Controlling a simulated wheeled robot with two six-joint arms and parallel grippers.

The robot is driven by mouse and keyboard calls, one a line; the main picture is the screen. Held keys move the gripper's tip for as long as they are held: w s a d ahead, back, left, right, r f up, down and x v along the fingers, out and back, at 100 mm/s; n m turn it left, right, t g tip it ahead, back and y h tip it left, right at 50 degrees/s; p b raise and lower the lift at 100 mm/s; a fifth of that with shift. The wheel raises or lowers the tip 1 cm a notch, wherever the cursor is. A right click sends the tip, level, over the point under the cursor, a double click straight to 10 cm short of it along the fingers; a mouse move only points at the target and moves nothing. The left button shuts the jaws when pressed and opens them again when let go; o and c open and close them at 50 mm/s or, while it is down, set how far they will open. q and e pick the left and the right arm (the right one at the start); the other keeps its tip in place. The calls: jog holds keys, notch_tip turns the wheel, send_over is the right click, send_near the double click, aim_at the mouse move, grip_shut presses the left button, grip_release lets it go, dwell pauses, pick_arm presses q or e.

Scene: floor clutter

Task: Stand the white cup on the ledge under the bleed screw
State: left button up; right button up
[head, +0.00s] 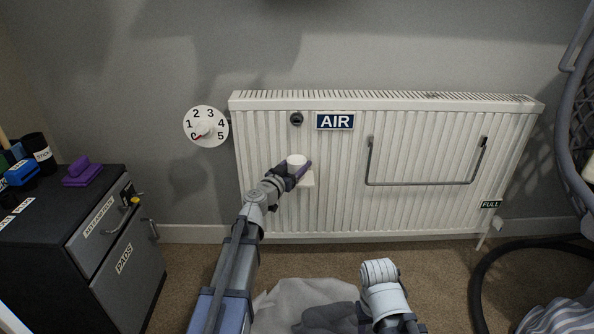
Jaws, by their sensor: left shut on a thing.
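The white cup (296,160) is held by my left gripper (298,169) in front of the radiator. The gripper's dark fingers are shut on it, and the cup looks upright. A small white ledge (307,181) juts from the radiator just behind and below the cup, partly hidden by the gripper. I cannot tell whether the cup touches the ledge. The dark bleed screw (296,119) is above the cup, left of the blue AIR label (335,121). Part of my right arm shows at the bottom, but its gripper does not.
The white radiator (420,215) carries a grey rail (425,184). A numbered dial (206,127) is at its left. A dark cabinet (85,232) with purple, blue and black items stands left. A dark hose (484,275) and a grey cloth (290,300) lie on the carpet.

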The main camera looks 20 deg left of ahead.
pick_arm(q)
jog(key=shift+r, duration=0.15)
jog(key=shift+f, duration=0.3)
jog(key=o, duration=1.2)
jog(key=shift+r, duration=0.1)
jog(key=shift+r, duration=0.2)
jog(key=v, duration=1.2)
